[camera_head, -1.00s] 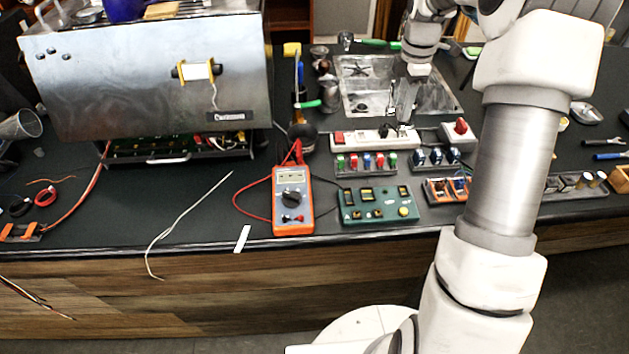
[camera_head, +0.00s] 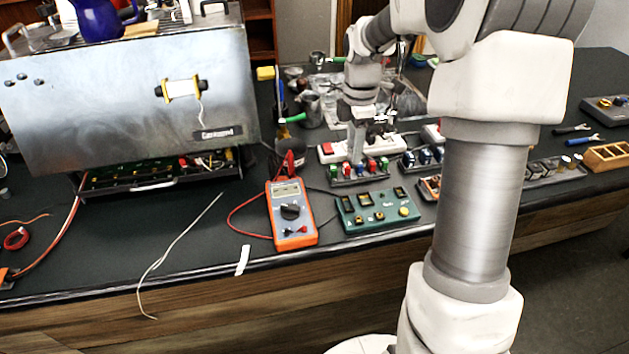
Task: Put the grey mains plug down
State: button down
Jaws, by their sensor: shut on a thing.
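My gripper (camera_head: 358,155) is at the back of the bench, pointing down over the middle of the white power strip (camera_head: 331,154) and just behind the row of coloured terminals. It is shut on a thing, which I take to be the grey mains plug.
A row of coloured terminals (camera_head: 345,174), a green board (camera_head: 374,211) and an orange multimeter (camera_head: 291,215) stand in front. A steel machine (camera_head: 110,110) fills the left. A metal sink (camera_head: 408,82) lies behind. The black bench (camera_head: 110,240) has free room at front left.

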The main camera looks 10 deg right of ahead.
jog(key=a+f, duration=0.1)
jog(key=a, duration=0.1)
jog(key=w+a+f, duration=0.1)
jog(key=a+f, duration=0.1)
jog(key=a, duration=0.1)
jog(key=w+a+f, duration=0.1)
jog(key=a+f, duration=0.1)
jog(key=shift+w+a, duration=0.2)
jog(key=shift+a, duration=0.2)
jog(key=shift+f, duration=2)
jog(key=shift+f, duration=0.15)
jog(key=c, duration=0.5)
grip_release()
